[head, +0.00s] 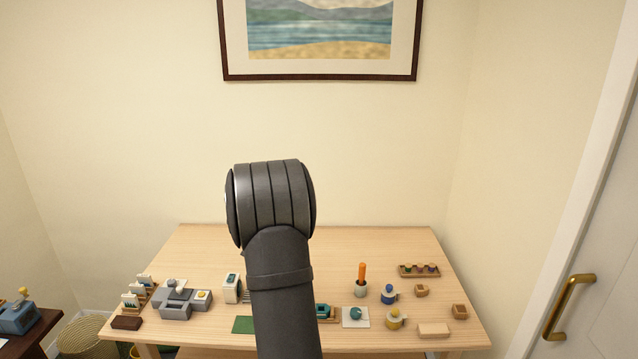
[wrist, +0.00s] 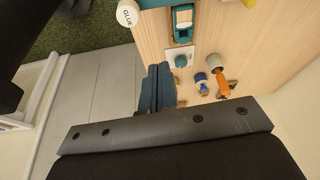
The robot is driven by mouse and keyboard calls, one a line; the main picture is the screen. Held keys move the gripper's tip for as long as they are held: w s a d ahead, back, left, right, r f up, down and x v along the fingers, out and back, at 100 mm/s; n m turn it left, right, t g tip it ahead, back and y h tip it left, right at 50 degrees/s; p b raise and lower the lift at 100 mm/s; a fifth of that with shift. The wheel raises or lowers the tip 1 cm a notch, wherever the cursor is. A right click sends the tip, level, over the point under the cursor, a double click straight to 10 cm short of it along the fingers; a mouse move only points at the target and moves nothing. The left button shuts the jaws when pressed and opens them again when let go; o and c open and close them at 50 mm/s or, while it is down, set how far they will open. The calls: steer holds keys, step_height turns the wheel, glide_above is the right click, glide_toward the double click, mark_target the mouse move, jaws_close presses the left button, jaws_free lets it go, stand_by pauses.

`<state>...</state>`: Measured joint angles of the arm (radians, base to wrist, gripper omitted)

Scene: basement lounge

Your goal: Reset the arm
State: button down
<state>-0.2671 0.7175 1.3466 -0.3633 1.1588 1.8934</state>
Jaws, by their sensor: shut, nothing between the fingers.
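My arm rises in the middle of the head view, its dark grey joint above the table's middle and covering part of the tabletop. My gripper does not show there; it is hidden behind or beyond the arm. In the wrist view, my gripper (wrist: 158,70) shows as two blue-grey fingers side by side, shut and empty. The fingers appear over the pale floor beside the edge of the wooden table (head: 330,240). No object touches them.
The table's back is clear.

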steer(key=shift+f, duration=0.1)
step_height(320, 180, down, 9)
steer(key=n, duration=0.1)
steer(key=shift+w+d+f, duration=0.15)
steer(key=shift+w+d, duration=0.1)
steer(key=shift+d, duration=0.1)
stand_by(0.5)
steer(key=shift+a, duration=0.1)
